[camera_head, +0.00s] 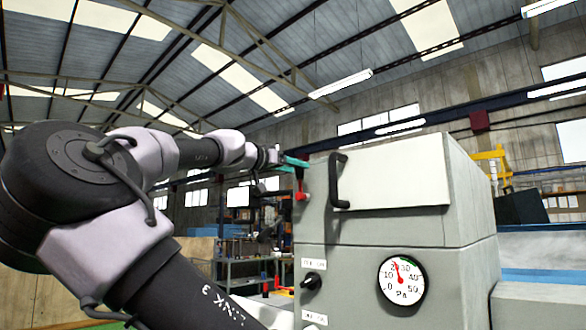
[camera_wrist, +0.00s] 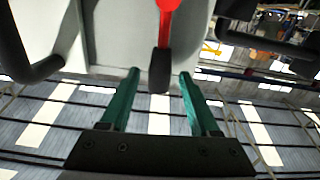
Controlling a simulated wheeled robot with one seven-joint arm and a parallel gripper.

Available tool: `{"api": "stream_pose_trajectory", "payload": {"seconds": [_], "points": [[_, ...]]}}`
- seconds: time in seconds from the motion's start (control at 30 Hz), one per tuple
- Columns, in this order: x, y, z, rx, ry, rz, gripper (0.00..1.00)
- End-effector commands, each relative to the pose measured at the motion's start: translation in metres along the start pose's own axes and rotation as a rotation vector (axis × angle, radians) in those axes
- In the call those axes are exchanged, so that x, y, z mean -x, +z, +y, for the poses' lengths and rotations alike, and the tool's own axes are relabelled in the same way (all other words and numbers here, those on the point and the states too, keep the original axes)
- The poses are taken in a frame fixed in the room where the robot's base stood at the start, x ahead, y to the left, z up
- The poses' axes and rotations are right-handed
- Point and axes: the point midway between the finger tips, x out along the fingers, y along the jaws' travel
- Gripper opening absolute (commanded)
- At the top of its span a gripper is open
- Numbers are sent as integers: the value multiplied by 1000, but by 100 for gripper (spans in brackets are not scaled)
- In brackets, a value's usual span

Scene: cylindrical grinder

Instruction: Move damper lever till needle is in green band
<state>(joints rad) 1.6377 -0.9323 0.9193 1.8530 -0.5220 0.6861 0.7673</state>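The damper lever (camera_head: 299,184) is red and sits on the left side of a grey machine cabinet. In the wrist view the lever (camera_wrist: 167,18) is a red arm ending in a black grip (camera_wrist: 160,72). My gripper (camera_head: 300,162) is at the lever's upper end. In the wrist view my gripper (camera_wrist: 159,75) is open, its two green fingers on either side of the black grip, with a gap showing on both sides. A round white Pa gauge (camera_head: 402,281) is on the cabinet front. Its red needle (camera_head: 397,268) points up, near 20. I cannot make out a green band.
The grey cabinet (camera_head: 345,228) has a black handle (camera_head: 336,181) close to the right of my gripper, on a light panel (camera_head: 392,176). A black knob (camera_head: 311,281) sits lower on the front. Shelving (camera_head: 240,240) stands behind.

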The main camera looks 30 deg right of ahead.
Motion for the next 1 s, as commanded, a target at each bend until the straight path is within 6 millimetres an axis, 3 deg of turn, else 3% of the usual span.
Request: {"api": "stream_pose_trajectory", "payload": {"seconds": [0.27, 0.7, 1.0], "points": [[5, 0, 0, 1, -1, 1, 63], [84, 0, 0, 1, -2, 3, 63], [108, 0, 0, 1, 0, 1, 63]]}}
